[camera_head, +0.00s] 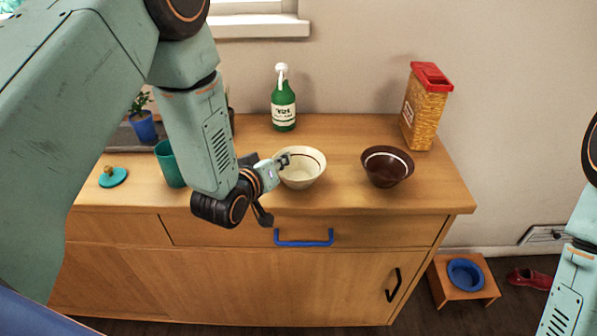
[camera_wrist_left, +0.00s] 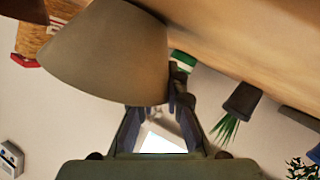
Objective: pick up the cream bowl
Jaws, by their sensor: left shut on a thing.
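The cream bowl (camera_head: 303,174), with a dark line inside near its rim, is upright at the middle of the wooden counter. My left gripper (camera_head: 281,162) reaches it from the left and is shut on its left rim. In the left wrist view the bowl (camera_wrist_left: 105,50) fills the upper left as a large beige cone shape, against the fingers of my left gripper (camera_wrist_left: 158,112). I cannot tell whether its base touches the counter. My right gripper is out of view; only part of that arm shows at the right edge.
A brown bowl (camera_head: 387,168) stands to the right on the counter (camera_head: 335,195). A green bottle (camera_head: 284,105) and a red-lidded food box (camera_head: 424,108) stand behind. A teal cup (camera_head: 169,164) and teal lid (camera_head: 113,177) are left. A blue drawer handle (camera_head: 303,239) sticks out below.

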